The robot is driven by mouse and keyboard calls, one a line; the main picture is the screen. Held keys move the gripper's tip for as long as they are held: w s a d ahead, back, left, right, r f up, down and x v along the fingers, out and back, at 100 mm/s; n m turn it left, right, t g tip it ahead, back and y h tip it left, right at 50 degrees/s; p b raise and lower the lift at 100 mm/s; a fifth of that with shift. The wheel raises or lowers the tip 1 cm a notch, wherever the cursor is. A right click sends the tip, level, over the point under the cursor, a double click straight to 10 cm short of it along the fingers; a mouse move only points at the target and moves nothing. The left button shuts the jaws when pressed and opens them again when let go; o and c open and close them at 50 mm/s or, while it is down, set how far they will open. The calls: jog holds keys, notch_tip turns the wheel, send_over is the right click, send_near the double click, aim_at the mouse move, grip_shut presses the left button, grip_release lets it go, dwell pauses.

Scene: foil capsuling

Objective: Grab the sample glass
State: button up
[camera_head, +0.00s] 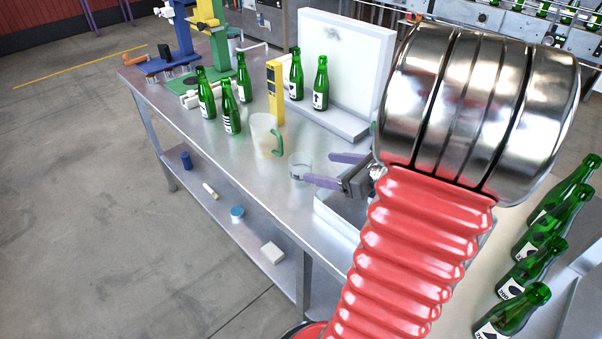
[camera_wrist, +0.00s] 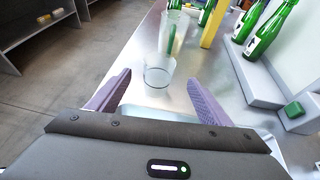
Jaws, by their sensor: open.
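The sample glass (camera_head: 299,167) is a small clear glass, upright on the steel table near its front edge. It also shows in the wrist view (camera_wrist: 158,73), ahead of my fingers and roughly between their lines. My gripper (camera_head: 325,170) has purple fingers, spread apart and empty; in the wrist view the gripper (camera_wrist: 157,90) shows both fingers open. In the head view the fingertips are just right of the glass. I cannot tell whether a fingertip is beside it or still short of it.
A clear jug (camera_head: 264,135) with a green handle stands just behind the glass. Green bottles (camera_head: 231,110) and a yellow post (camera_head: 275,92) stand further back. A white lit panel (camera_head: 345,70) with two bottles is behind. More bottles (camera_head: 530,255) stand at right.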

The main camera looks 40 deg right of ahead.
aim_at(293, 161)
jog(key=shift+x, duration=4)
jog(key=shift+r+x, duration=0.2)
jog(key=shift+x, duration=2.35)
jog(key=shift+w+a, duration=0.1)
jog(key=shift+a, duration=0.05)
jog(key=shift+c, duration=0.5)
jog(key=c, duration=1)
jog(key=shift+c, duration=0.2)
notch_tip(293, 161, up, 10)
